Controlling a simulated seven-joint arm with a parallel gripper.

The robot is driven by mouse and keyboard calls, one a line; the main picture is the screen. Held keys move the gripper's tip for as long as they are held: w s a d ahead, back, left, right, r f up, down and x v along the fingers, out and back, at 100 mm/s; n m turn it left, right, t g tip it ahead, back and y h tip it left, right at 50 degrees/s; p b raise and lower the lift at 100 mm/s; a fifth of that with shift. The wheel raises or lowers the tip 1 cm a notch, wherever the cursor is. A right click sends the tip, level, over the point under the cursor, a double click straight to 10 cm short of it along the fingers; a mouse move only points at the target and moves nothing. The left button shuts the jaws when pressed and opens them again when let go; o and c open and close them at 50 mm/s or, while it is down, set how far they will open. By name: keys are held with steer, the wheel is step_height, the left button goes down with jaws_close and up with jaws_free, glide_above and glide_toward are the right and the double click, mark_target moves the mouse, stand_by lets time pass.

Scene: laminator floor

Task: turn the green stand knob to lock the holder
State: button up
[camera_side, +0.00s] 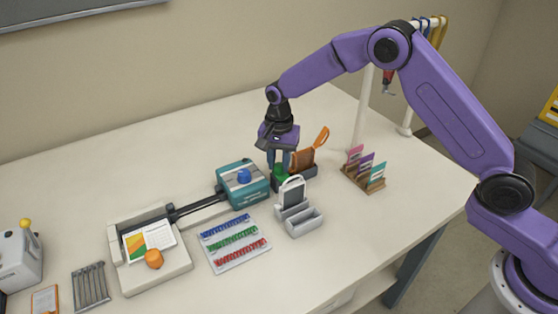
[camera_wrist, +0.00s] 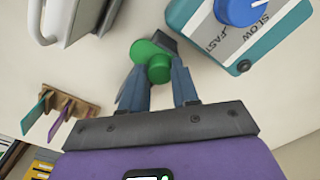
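The green knob (camera_side: 279,171) sits at the left end of a dark stand (camera_side: 310,171). A brown-orange holder (camera_side: 303,158) with a raised orange loop stands on it. My gripper (camera_side: 279,164) points down over the knob, fingers on either side of it. In the wrist view the knob (camera_wrist: 158,69) shows between the fingertips of my gripper (camera_wrist: 159,78), with a wider green part behind it. The fingers are apart, but I cannot tell whether they press on the knob. The dark end of the stand (camera_wrist: 168,46) is partly hidden behind the green part.
A teal unit with a blue knob (camera_side: 244,176) stands close on the left. A grey stand with a white panel (camera_side: 292,191) is just in front. A wooden rack of coloured tags (camera_side: 364,178) is on the right. A tray of coloured combs (camera_side: 235,241) lies front left. The table behind is clear.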

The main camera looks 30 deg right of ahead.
steer(key=shift+n, duration=0.3)
jaws_close()
steer(key=n, duration=0.3)
steer(key=shift+n, duration=0.3)
steer(key=n, duration=0.4)
steer(key=shift+n, duration=0.3)
steer(key=n, duration=0.4)
steer(key=shift+r+n, duration=0.1)
steer(key=shift+n, duration=2.4)
steer(key=o, duration=1)
jaws_free()
